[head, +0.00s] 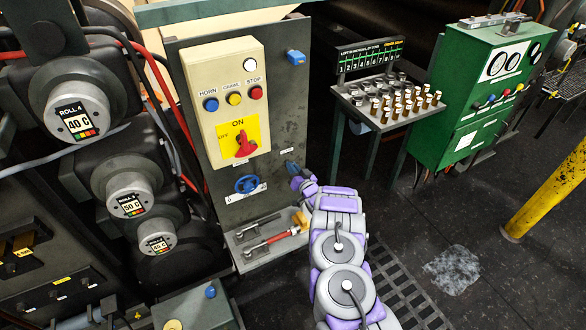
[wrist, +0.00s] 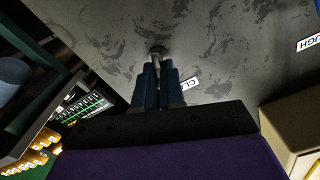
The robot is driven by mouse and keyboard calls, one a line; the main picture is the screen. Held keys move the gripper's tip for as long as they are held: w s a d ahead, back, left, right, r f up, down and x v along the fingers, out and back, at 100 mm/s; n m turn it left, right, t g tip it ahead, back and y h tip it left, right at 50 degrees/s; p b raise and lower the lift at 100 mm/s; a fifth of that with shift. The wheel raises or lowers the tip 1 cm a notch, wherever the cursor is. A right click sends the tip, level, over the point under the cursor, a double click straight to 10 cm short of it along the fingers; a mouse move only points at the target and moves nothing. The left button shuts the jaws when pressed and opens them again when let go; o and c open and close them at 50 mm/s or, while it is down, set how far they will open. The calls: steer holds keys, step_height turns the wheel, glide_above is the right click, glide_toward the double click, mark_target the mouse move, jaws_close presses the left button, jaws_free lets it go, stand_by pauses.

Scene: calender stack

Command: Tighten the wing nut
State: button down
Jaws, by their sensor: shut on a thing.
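My gripper (head: 291,167) reaches the lower right of the grey upright panel (head: 185,60), just below a small white label. In the wrist view my gripper's two dark blue fingers (wrist: 158,72) are close together, pointing at the panel. They are shut on a small fitting, apparently the wing nut. A small grey rounded end (wrist: 157,52) shows at the fingertips, against the panel. The fingers hide most of the fitting, so its wings and how tight it sits cannot be seen. A partly covered label (wrist: 186,83) reading "CL" is beside the fingers.
A beige switch box (head: 222,70) and a blue handwheel (head: 247,184) are left of my gripper. A tray with tools (head: 247,257) juts out below it. A small-parts stand (head: 342,98) and a green cabinet (head: 463,130) are at right. Dark floor lies between them and a yellow post (head: 545,200).

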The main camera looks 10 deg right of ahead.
steer(key=shift+m, duration=0.3)
steer(key=shift+d+f+m+p, duration=0.1)
steer(key=shift+f+m+p, duration=0.15)
steer(key=shift+m, duration=2.8)
steer(key=shift+d+f+m+p, duration=0.1)
steer(key=shift+f+m, duration=0.1)
steer(key=shift+m, duration=2.9)
steer(key=shift+d+f+m+p, duration=0.1)
steer(key=shift+f+m+p, duration=0.15)
steer(key=shift+m, duration=2.8)
steer(key=shift+f, duration=0.1)
steer(key=c, duration=1.3)
jaws_free()
steer(key=shift+d, duration=0.1)
steer(key=shift+o, duration=0.3)
